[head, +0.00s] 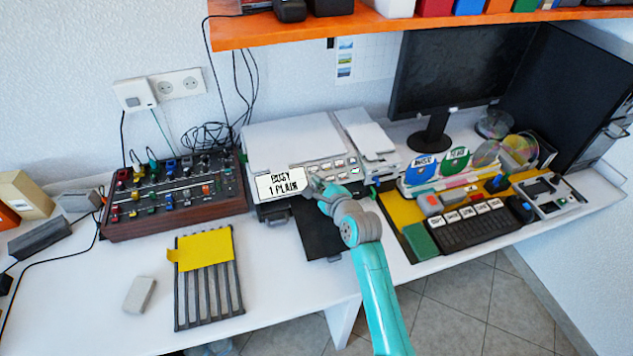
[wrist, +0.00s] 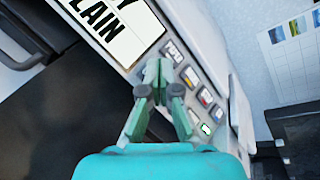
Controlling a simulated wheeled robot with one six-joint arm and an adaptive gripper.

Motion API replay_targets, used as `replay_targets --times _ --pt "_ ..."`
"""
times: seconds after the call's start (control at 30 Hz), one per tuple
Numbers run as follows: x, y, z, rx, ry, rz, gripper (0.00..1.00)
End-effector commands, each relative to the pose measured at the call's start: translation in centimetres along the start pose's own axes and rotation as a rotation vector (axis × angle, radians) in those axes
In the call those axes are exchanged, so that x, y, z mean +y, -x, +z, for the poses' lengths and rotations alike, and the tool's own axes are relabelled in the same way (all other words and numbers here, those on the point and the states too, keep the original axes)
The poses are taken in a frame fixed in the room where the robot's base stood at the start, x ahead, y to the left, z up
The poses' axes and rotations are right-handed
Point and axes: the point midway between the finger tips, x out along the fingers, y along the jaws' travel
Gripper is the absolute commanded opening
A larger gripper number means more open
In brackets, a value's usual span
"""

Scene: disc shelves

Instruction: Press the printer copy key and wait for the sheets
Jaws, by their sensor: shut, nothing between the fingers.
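The white printer (head: 290,135) stands at the back of the desk. Its display (head: 281,183) reads "BUSY 1 PLAIN", and part of it shows in the wrist view (wrist: 110,28). A row of small keys (head: 338,168) runs right of the display. In the wrist view, one key (wrist: 206,128) glows green. My gripper (head: 316,184) is shut and empty at the key panel beside the display. In the wrist view its fingertips (wrist: 158,68) are close to the upper keys; I cannot tell whether they touch. The black output tray (head: 322,238) shows no sheet on its visible part.
A mixer with knobs (head: 175,197) stands to the left. A striped rack with a yellow sheet (head: 205,250) lies in front of it. A monitor (head: 455,70), a dark keyboard (head: 475,228) and a disc holder (head: 440,178) are to the right. An orange shelf (head: 380,25) hangs above.

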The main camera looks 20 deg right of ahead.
Motion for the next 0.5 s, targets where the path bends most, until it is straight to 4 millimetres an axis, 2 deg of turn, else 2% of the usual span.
replay_targets --times 0.5 --pt "-0.8 1.2 0.8 0.0 0.0 0.0 0.0"
